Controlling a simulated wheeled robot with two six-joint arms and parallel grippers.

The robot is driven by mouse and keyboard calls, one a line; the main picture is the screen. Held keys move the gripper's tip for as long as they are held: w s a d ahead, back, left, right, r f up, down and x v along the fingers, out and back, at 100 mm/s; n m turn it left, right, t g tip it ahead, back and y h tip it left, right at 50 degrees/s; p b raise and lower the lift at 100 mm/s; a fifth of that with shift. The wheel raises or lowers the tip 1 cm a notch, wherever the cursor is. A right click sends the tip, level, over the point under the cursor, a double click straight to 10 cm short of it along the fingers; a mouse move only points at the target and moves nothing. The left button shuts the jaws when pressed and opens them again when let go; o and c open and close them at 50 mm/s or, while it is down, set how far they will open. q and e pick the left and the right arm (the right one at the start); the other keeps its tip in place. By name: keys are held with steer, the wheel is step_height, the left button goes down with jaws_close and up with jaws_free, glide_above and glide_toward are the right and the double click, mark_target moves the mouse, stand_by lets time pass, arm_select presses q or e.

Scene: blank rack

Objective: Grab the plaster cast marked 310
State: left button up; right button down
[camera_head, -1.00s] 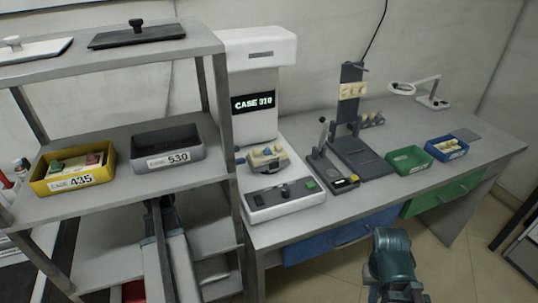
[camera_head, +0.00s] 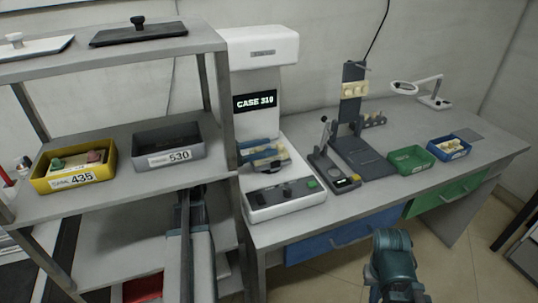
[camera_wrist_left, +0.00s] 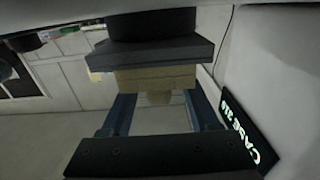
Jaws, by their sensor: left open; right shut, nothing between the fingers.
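The beige plaster cast (camera_head: 266,154) sits on the white machine (camera_head: 283,198) whose screen reads CASE 310. In the left wrist view the cast (camera_wrist_left: 155,76) shows beneath a dark plate. My left gripper (camera_head: 262,152) reaches in from the left past the shelf post. Its blue fingers are open, one on each side of the cast. In the left wrist view the gripper (camera_wrist_left: 160,102) shows a gap between its fingers; I cannot tell whether they touch the cast. My right arm shows at the lower right, but its gripper is out of view.
A grey shelf (camera_head: 100,200) holds a yellow tray 435 (camera_head: 75,181) and a grey tray 530 (camera_head: 170,158); its post stands close to my left arm. A dark fixture (camera_head: 360,158), green tray (camera_head: 411,160) and blue tray (camera_head: 448,149) stand on the bench right of the machine.

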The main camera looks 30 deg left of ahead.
arm_select(q)
steer(key=shift+w+d, duration=0.25)
jaws_close()
steer(key=shift+r, duration=0.2)
stand_by(0.3)
step_height(320, 180, up, 3)
steer(key=p, duration=0.3)
steer(key=shift+r+p, duration=0.2)
steer(key=shift+p, duration=0.2)
steer(key=shift+s+a+f, duration=0.1)
steer(key=shift+s+a, duration=0.15)
steer(key=shift+s, duration=0.05)
steer(key=v, duration=1.7)
steer(key=shift+a, duration=0.2)
